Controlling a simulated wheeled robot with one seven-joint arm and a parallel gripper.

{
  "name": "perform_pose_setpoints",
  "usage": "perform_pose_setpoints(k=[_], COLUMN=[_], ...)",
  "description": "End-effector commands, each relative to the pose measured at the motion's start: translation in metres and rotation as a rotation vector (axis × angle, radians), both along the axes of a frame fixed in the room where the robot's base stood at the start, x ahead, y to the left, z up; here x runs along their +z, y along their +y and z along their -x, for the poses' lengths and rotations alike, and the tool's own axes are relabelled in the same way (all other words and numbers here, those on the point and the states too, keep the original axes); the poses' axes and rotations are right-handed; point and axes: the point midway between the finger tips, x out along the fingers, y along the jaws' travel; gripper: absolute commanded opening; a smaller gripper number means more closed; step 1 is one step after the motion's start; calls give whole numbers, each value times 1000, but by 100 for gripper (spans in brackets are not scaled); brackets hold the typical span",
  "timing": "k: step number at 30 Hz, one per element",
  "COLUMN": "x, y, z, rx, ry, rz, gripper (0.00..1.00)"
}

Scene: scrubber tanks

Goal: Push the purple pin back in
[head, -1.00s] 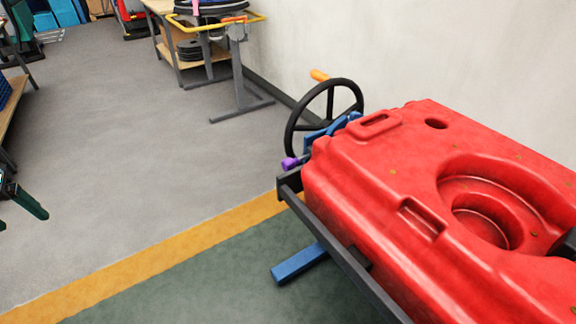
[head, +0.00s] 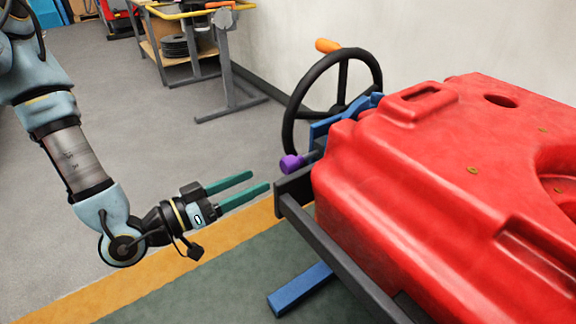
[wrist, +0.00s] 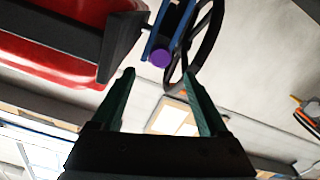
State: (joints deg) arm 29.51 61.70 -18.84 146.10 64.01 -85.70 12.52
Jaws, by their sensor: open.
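The fingers do not appear to touch the pin. In the wrist view, the pin's round purple end (wrist: 161,57) shows beyond and between the fingertips of my gripper (wrist: 158,75).
A black handwheel (head: 330,95) with an orange knob stands just behind the pin. The red tank (head: 390,180) sits on a dark frame rail (head: 325,240) to the right. A blue foot (head: 298,290) juts out below. Grey floor left of the pin is open.

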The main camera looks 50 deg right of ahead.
Motion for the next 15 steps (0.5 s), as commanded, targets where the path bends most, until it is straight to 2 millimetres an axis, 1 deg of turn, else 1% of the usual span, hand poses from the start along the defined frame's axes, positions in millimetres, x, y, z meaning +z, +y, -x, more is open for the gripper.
perform_pose_setpoints(k=[9, 15], x=[1, 0], y=[-54, -82], z=[18, 26], rx=[-3, -1], ry=[-3, -3], rz=[0, -2], gripper=[78, 78])
